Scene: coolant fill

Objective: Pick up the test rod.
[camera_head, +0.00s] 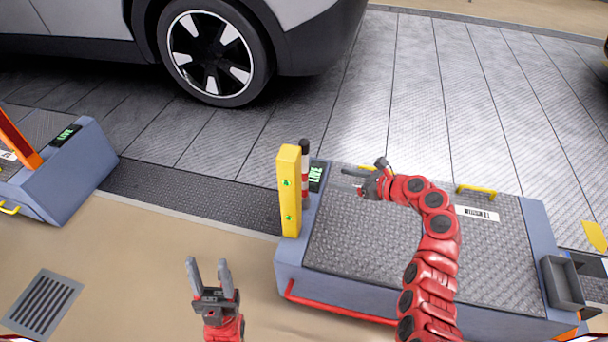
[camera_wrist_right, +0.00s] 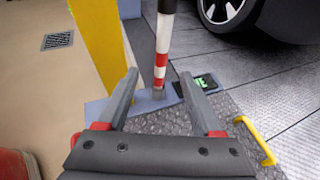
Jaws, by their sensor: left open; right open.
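The test rod (camera_head: 304,172) stands upright beside a yellow post at the left end of the blue-sided cabinet. It has red and white bands and a black top. In the right wrist view the rod (camera_wrist_right: 164,45) shows between and beyond the two fingers, with its foot at a grey base. My right gripper (camera_head: 352,180) is open and empty, over the cabinet top to the right of the rod and apart from it. My left gripper (camera_head: 208,266) is open and empty, low at the left over the tan floor.
The yellow post (camera_head: 290,190) stands close to the left of the rod. The cabinet (camera_head: 370,235) has a patterned top, a green-lit display (camera_head: 316,176) and yellow handles (camera_head: 477,190). A grey bin (camera_head: 562,283) hangs at its right end. A car wheel (camera_head: 215,55) is behind.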

